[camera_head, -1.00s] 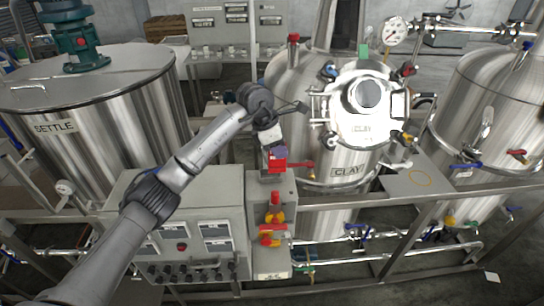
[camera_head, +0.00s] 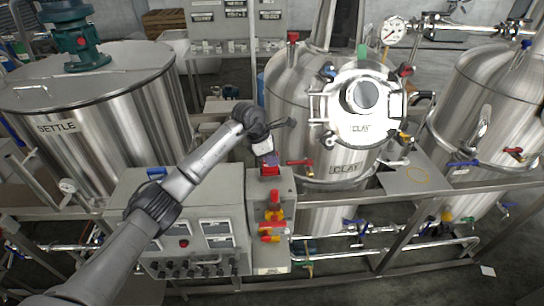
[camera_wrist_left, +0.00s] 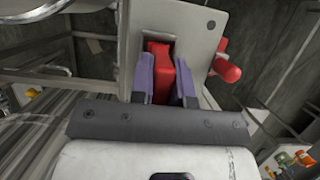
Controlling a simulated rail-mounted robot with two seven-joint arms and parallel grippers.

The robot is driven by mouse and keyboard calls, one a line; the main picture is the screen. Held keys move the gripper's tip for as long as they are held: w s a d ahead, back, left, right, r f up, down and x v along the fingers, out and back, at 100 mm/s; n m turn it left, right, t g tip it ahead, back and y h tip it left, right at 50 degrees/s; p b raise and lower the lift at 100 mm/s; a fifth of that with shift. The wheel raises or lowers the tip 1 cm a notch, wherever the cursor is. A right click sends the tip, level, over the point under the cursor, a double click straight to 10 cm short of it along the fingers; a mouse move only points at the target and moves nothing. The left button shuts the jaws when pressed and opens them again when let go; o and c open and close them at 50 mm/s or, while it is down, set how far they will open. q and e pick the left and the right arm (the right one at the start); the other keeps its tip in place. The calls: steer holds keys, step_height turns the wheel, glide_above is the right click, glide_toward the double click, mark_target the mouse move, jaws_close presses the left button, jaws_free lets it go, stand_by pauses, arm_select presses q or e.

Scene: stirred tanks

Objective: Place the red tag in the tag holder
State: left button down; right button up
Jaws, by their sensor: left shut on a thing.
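My left gripper (camera_head: 268,161) is above the top of a narrow grey housing (camera_head: 286,183) beside the control box. It is shut on the red tag (camera_head: 270,170). In the left wrist view, the purple fingers of the gripper (camera_wrist_left: 165,78) press on both sides of the red tag (camera_wrist_left: 160,72). The tag's far end reaches into or against a dark opening in a light grey plate (camera_wrist_left: 203,22), which looks like the tag holder. How deep it sits cannot be told. My right gripper is not in view.
A red handle (camera_wrist_left: 227,69) sticks out beside the plate; red and yellow handles (camera_head: 273,215) sit on the housing's front. The CLAY tank (camera_head: 295,110) stands close on the right. The SETTLE tank (camera_head: 110,120) is on the left.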

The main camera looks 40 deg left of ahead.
arm_select(q)
steer(key=shift+f, duration=0.2)
steer(key=c, duration=1.1)
jaws_free()
